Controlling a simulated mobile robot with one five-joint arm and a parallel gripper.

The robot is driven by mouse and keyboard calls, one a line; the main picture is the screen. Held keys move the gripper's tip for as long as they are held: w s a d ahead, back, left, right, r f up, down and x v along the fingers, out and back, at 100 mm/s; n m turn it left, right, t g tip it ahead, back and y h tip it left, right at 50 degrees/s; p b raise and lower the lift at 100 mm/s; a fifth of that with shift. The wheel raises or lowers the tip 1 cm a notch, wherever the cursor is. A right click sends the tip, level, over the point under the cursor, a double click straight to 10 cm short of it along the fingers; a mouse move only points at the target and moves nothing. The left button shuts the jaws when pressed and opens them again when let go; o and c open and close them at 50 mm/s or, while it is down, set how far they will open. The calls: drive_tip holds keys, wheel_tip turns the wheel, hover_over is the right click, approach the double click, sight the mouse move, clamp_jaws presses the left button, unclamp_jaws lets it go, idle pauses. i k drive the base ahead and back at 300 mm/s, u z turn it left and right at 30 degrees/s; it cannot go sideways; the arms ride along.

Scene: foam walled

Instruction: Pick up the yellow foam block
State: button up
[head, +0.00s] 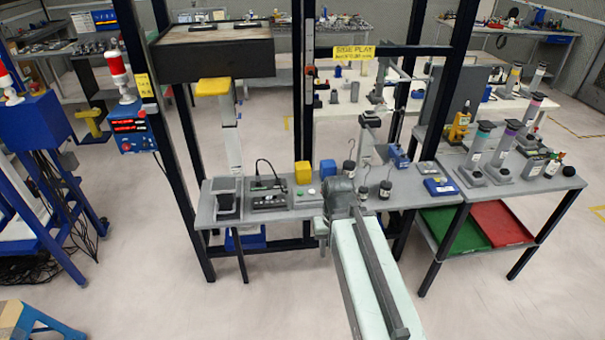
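A yellow foam block (302,172) stands on the grey bench (260,208), left of a blue block (328,168). My arm reaches up from the bottom of the picture toward the bench. Its end, with my gripper (325,226), is over the front edge of the bench, just right of and nearer than the yellow block. It looks apart from the block. The fingers are small and partly hidden by the arm, so I cannot tell whether they are open or shut.
A dark control box (268,192) lies left of the yellow block. Several hooked weights (385,187) stand to its right. Dark frame posts (303,100) rise behind the bench. A side table (505,175) with several cylinders stands at right.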

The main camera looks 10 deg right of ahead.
sight(302, 169)
drive_tip(key=z, duration=1.85)
drive_tip(key=i, duration=1.1)
drive_tip(key=u, duration=4.25)
drive_tip(key=i, duration=1.05)
drive_tip(key=z, duration=0.15)
